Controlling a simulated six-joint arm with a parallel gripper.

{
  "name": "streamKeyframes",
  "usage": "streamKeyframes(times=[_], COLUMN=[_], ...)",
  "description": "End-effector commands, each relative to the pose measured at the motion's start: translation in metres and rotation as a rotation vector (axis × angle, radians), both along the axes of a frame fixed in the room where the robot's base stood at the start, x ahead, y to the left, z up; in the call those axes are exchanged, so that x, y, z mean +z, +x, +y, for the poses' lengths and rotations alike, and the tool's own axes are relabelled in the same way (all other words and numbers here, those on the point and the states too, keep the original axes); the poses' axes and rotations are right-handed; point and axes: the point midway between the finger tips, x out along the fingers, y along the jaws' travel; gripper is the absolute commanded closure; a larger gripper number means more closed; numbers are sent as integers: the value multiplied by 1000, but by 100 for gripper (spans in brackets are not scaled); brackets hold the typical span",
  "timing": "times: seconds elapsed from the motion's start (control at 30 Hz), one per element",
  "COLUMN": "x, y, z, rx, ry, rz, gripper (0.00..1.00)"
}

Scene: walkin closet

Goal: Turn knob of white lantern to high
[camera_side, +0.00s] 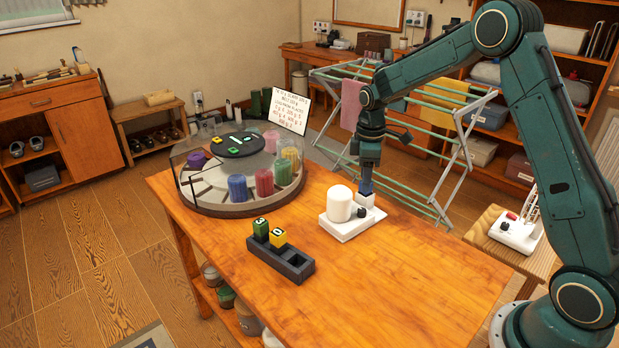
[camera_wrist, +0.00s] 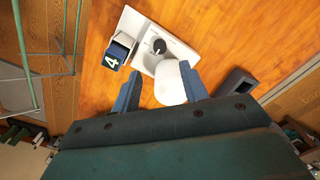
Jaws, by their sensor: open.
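The white lantern (camera_side: 340,203), a rounded white cylinder on a flat white base, stands upright on the wooden table. Its small black knob (camera_side: 361,212) is on the base beside the cylinder; it also shows in the wrist view (camera_wrist: 159,46). A blue cube marked 4 (camera_wrist: 117,52) sits at a white block at one corner of the base. I cannot tell whether a finger touches anything. The knob's setting is too small to read.
A dark slotted block (camera_side: 282,262) holds a green and a yellow cube left of the lantern. A round clear-covered case (camera_side: 215,200) with coloured cylinders and a sign (camera_side: 290,108) stand behind. A drying rack (camera_side: 400,150) is beyond the table. The table's front right is clear.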

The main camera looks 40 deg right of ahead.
Motion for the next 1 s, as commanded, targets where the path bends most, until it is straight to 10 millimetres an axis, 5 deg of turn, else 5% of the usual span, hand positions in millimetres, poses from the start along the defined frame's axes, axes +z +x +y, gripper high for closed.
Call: streamKeyframes(times=[0.6,1.0], x=[-87,-98], y=[0,0], z=[0,0], rx=[0,0], ry=[1,0], rz=[1,-1], gripper=[56,56])
